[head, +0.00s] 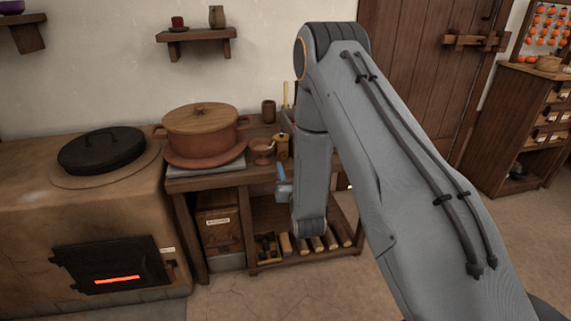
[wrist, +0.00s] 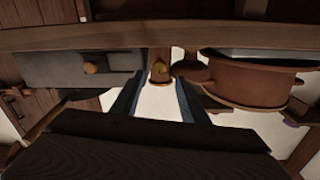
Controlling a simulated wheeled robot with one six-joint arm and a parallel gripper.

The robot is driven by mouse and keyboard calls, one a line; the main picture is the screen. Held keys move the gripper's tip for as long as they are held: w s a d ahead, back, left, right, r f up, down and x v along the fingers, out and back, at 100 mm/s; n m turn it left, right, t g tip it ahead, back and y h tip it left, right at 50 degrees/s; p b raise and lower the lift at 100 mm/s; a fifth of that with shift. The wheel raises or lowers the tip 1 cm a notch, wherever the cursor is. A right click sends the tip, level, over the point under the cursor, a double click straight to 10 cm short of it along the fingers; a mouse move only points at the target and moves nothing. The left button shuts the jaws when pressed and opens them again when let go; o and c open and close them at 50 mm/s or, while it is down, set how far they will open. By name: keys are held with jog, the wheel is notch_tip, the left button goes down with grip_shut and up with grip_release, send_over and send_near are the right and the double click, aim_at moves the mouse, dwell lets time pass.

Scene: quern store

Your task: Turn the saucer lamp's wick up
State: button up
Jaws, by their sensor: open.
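A small terracotta footed dish (head: 262,148), which looks like the saucer lamp, stands near the bench's front edge, right of the big pot. It seems to show in the wrist view (wrist: 190,71), which is upside down, beside the pot. No wick or flame can be made out. A small brass-coloured vessel (head: 281,146) stands just right of the dish; it shows between my fingers in the wrist view (wrist: 160,72). My gripper (head: 282,183) is open and empty, in front of the bench and below its top. The dish is apart from it.
The lidded terracotta pot (head: 200,135) stands on the bench (head: 225,180) left of the dish. A grey box with a round knob (wrist: 90,68) shows in the wrist view; my arm hides that side in the head view. A stove with a glowing slot (head: 117,279) stands left. Floor in front is clear.

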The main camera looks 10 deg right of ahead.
aim_at(285, 156)
jog(key=w, duration=0.7)
jog(key=shift+w+d, duration=0.15)
jog(key=shift+w, duration=0.05)
jog(key=c, duration=0.9)
jog(key=shift+d, duration=0.15)
grip_shut()
